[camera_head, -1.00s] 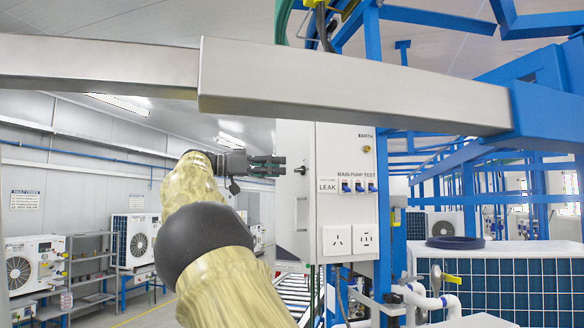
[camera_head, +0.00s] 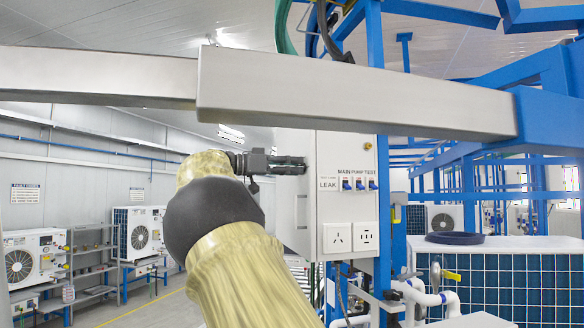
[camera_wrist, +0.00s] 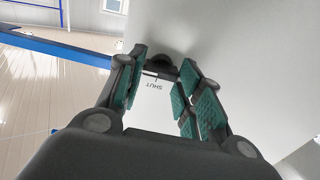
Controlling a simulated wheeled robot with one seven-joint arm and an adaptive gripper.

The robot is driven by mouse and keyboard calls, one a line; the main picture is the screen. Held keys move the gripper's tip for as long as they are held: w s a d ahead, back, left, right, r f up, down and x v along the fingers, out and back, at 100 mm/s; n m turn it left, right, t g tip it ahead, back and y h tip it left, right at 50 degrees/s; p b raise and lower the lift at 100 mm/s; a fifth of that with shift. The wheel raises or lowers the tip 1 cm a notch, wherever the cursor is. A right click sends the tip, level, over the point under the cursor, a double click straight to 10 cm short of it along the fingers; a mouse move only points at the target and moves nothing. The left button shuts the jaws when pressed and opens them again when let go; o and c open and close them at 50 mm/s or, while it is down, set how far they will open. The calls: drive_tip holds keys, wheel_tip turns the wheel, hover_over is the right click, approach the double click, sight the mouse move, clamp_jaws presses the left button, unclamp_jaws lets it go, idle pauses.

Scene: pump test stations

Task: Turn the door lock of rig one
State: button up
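The rig's white control box (camera_head: 346,150) stands right of centre in the head view, with LEAK and MAIN PUMP TEST labels and blue switches on one face. My gripper (camera_head: 298,165) reaches in from the left at the box's left face. In the wrist view, my gripper (camera_wrist: 163,76) has its green-padded fingers apart. A dark round lock knob (camera_wrist: 161,61) lies on the grey panel between and just beyond the fingertips. A white label reading SHUT (camera_wrist: 158,86) shows upside down between the fingers. Contact with the knob cannot be told; the fingers hide it in the head view.
A grey metal beam (camera_head: 350,93) crosses above my arm and the box. Blue framing (camera_head: 470,185) stands to the right. White pipes (camera_head: 415,292) and a blue-finned unit (camera_head: 500,280) are at lower right. Shelves (camera_head: 92,265) and fan units (camera_head: 139,235) line the left wall.

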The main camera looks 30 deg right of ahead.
drive_tip(key=shift+c, duration=0.6)
drive_tip(key=shift+r, duration=0.1)
drive_tip(key=shift+w+f+n, duration=0.1)
drive_tip(key=shift+w+n, duration=0.05)
drive_tip(key=shift+n, duration=4.3)
drive_tip(key=shift+w+f+n, duration=0.1)
drive_tip(key=shift+n, duration=4.35)
